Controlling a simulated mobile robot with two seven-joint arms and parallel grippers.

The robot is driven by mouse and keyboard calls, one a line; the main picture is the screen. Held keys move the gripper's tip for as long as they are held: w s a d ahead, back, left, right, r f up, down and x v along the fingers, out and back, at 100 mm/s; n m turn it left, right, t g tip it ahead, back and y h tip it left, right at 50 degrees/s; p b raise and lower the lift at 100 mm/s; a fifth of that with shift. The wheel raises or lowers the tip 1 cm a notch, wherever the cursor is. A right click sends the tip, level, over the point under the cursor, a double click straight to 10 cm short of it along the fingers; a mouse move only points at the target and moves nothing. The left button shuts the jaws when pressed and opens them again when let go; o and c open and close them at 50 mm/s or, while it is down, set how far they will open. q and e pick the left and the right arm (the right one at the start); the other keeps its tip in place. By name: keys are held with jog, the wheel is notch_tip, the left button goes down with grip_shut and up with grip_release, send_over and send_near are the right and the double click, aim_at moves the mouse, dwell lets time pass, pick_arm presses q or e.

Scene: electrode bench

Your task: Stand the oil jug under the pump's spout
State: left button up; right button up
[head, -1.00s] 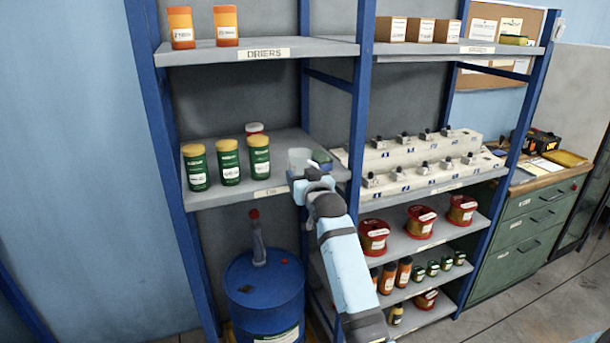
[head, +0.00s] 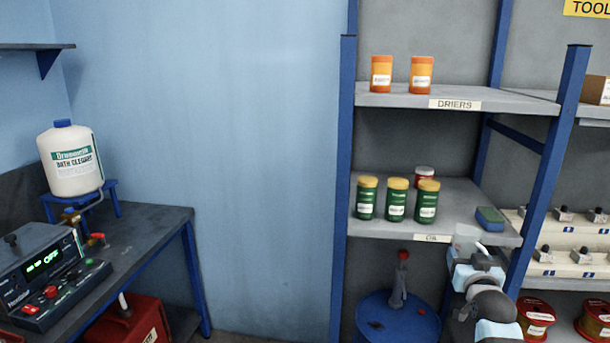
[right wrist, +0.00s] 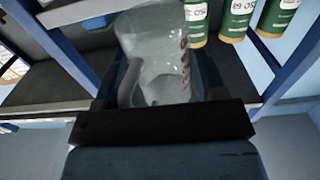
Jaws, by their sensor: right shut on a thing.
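The oil jug (head: 467,237) is a clear, translucent vessel at the front right of the shelf marked OIL. My right gripper (head: 474,252) is shut on it. In the right wrist view the jug (right wrist: 155,60) looks upright between the fingers, with red marks on its side. I cannot tell whether its base touches the shelf. The grey pump (head: 398,288) with a red top stands on a blue drum (head: 380,322) below that shelf, left of my right arm. Its spout is too small to make out. My left gripper is not in view.
Green jars (head: 396,199) and a red jar (head: 424,174) stand left of the jug on the shelf (head: 380,229). A green-and-blue block (head: 490,218) lies beside it. A blue rack post (head: 548,170) rises to the right. A bench (head: 150,226) is at far left.

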jog(key=s+a+f+n+y+p, duration=0.1)
jog(key=s+a+f+y, duration=0.1)
jog(key=s+a, duration=0.6)
jog(key=s+a+f+n+y+p, duration=0.1)
jog(key=s+a+f+y, duration=0.1)
jog(key=s+a+f, duration=0.3)
jog(key=s+a, duration=0.3)
jog(key=s, duration=0.4)
jog(key=shift+s+n, duration=0.3)
jog(key=shift+s, duration=0.05)
jog(key=shift+f, duration=0.1)
